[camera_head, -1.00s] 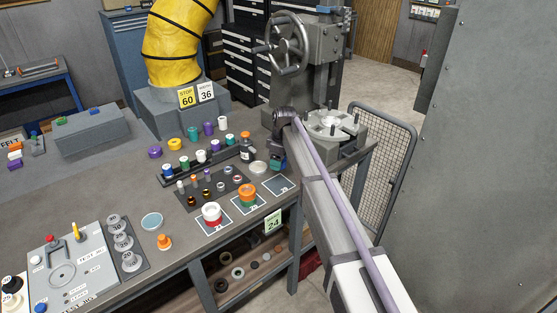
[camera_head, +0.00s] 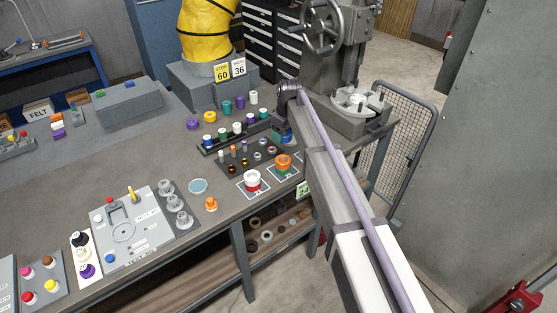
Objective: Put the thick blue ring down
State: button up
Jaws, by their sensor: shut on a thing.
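My arm reaches in from the lower right over the right part of the bench (camera_head: 60,190). My gripper (camera_head: 283,135) hangs below the dark wrist joint, close above the bench behind the small dark tray. A small patch of blue (camera_head: 287,139) shows at the jaws; it fits the thick blue ring, but its outline is too small and covered to make out. My gripper is shut on it. I cannot tell whether the ring touches anything below. A white cup with a red base (camera_head: 253,181) and an orange and green stack (camera_head: 284,163) stand on dark marked squares left of my arm.
The dark tray (camera_head: 250,158) and a rack of coloured spools (camera_head: 236,133) lie left of my gripper. A machine with a handwheel (camera_head: 324,27) stands behind it. A control panel (camera_head: 126,232) lies further left. Bare bench shows at the left.

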notch_tip(320, 180, down, 10)
jog(key=b, duration=0.9)
jog(key=shift+s+a+r, duration=0.1)
jog(key=shift+f+b, duration=0.25)
jog(key=shift+b, duration=0.1)
jog(key=shift+r+p, duration=0.3)
jog(key=shift+c, duration=0.5)
jog(key=shift+f+b, duration=0.3)
jog(key=o, duration=1.2)
jog(key=shift+r, duration=0.1)
jog(key=r+p, duration=0.8)
jog(key=d+r+p, duration=0.1)
jog(key=r+p, duration=0.3)
jog(key=shift+s+d+r+p, duration=0.1)
jog(key=shift+s+r+p, duration=0.1)
jog(key=shift+s+p, duration=0.15)
